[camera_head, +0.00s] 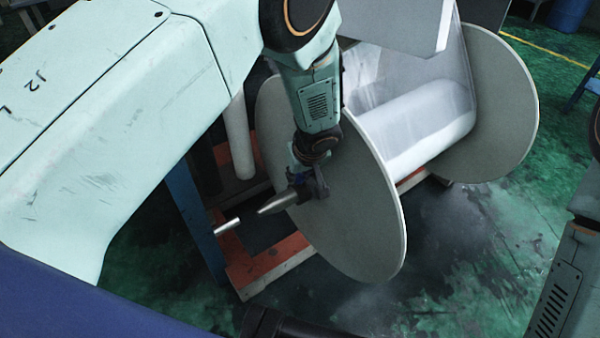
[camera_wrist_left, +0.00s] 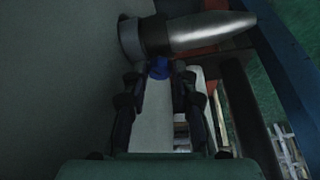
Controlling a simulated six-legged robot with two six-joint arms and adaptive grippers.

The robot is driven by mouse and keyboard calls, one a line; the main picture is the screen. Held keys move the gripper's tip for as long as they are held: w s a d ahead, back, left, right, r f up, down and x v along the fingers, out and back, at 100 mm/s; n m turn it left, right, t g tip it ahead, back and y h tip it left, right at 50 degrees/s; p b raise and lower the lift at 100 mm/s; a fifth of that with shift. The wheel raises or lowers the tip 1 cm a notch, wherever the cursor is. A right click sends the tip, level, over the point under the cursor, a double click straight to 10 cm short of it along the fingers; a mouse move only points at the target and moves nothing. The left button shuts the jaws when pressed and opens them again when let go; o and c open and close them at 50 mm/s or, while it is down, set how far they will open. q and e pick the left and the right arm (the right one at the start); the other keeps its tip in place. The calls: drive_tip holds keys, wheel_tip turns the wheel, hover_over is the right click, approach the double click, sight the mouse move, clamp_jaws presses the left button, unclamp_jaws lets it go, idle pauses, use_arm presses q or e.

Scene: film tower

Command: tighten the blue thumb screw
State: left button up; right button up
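The blue thumb screw (camera_wrist_left: 158,68) shows in the left wrist view, just beyond or between the fingertips of my left gripper (camera_wrist_left: 158,80). It sits beside a dark collar that carries a silver metal cone (camera_wrist_left: 205,33). The fingers stand apart on either side of the screw, and I see no clear contact. In the head view my left gripper (camera_head: 308,178) points down at the collar and cone (camera_head: 282,201), in front of the near flange of a large grey reel (camera_head: 360,205). The screw is mostly hidden there. My right gripper is not in view.
The reel holds a pale film roll (camera_head: 430,125); its near flange is close beside my left wrist. A bare metal shaft end (camera_head: 228,226), a blue post (camera_head: 195,220) and an orange frame (camera_head: 265,262) are close by. The green floor (camera_head: 480,260) at right is largely clear.

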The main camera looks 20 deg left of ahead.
use_arm(q)
clamp_jaws()
drive_tip(key=shift+a, duration=0.1)
